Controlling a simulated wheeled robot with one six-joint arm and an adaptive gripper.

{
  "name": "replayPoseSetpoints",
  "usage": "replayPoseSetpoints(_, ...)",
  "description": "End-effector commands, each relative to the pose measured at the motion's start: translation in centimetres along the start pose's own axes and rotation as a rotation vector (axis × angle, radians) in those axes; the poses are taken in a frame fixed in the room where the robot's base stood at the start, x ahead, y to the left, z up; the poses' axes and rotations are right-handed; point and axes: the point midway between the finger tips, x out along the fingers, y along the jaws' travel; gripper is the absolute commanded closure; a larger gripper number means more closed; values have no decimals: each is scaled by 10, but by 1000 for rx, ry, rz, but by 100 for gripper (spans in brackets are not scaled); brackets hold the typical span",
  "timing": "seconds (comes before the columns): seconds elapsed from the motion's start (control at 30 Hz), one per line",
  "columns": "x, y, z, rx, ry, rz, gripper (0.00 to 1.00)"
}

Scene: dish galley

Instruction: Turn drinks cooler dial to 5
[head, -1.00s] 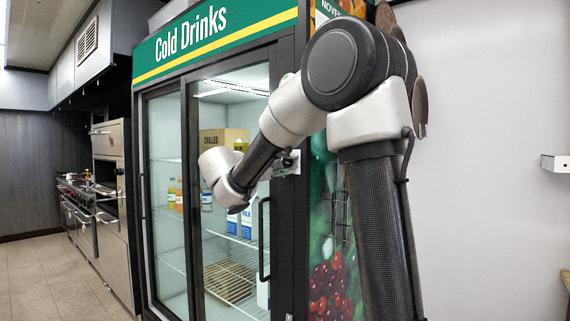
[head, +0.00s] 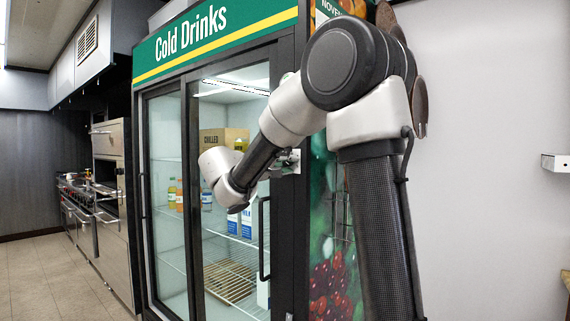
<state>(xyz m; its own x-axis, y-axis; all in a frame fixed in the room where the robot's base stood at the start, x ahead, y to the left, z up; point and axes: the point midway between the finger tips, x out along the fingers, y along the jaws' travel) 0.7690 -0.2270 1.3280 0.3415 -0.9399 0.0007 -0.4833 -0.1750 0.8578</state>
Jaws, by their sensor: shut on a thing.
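The drinks cooler (head: 298,230) stands in the middle of the head view, with a green "Cold Drinks" sign and glass doors. A small pale control plate (head: 293,168) sits on its right front frame. My gripper (head: 284,162) is at this plate, mostly hidden behind my forearm and wrist. Only a small dark and silver part of it shows. It is shut on the dial there. The dial's face, its numbers and its pointer cannot be made out.
Bottles (head: 206,196), milk cartons (head: 246,222) and a "Chilled" box (head: 224,138) stand inside the cooler. A vertical door handle (head: 262,240) is just below my wrist. A cooking line (head: 85,205) is at the left, with open floor (head: 45,275) before it.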

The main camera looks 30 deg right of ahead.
Motion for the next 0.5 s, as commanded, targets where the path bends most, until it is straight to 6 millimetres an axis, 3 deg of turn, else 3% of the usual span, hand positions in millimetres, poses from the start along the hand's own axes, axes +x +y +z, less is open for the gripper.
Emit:
replayPoseSetpoints(0.07,0,-2,2,-3,-4,-3,95)
replayPoseSetpoints(0.1,0,-2,2,-3,-4,-3,64)
replayPoseSetpoints(0.17,0,-2,2,-3,-3,-3,53)
replayPoseSetpoints(0.5,-1,-1,0,-2,-1,-1,51)
